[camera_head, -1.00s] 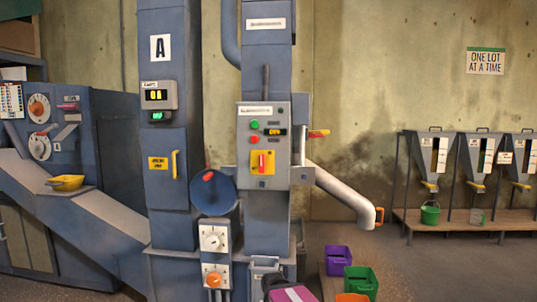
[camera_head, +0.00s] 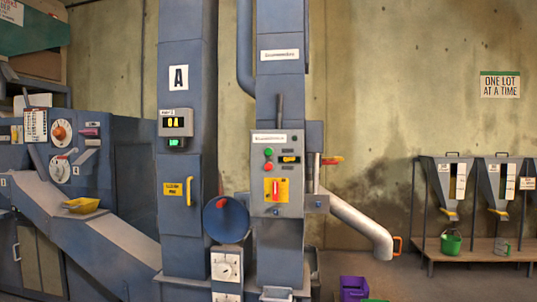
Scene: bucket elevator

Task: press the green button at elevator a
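Elevator A is the tall blue-grey column (camera_head: 181,110) with a white "A" sign (camera_head: 179,78), left of centre in the head view. Beside it on the right stands a second column with a grey control panel (camera_head: 277,172). A green button (camera_head: 268,152) sits near the panel's upper left, with a red button (camera_head: 268,166) just below it. A red switch on a yellow plate (camera_head: 276,190) is lower on the panel. A small green-lit display (camera_head: 176,143) is on the "A" column. My gripper is not in view.
A pale spout (camera_head: 362,224) juts right. A purple bin (camera_head: 354,287) is on the floor. Hoppers (camera_head: 447,185) stand on a rack at right. A sloped chute (camera_head: 85,232) lies left.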

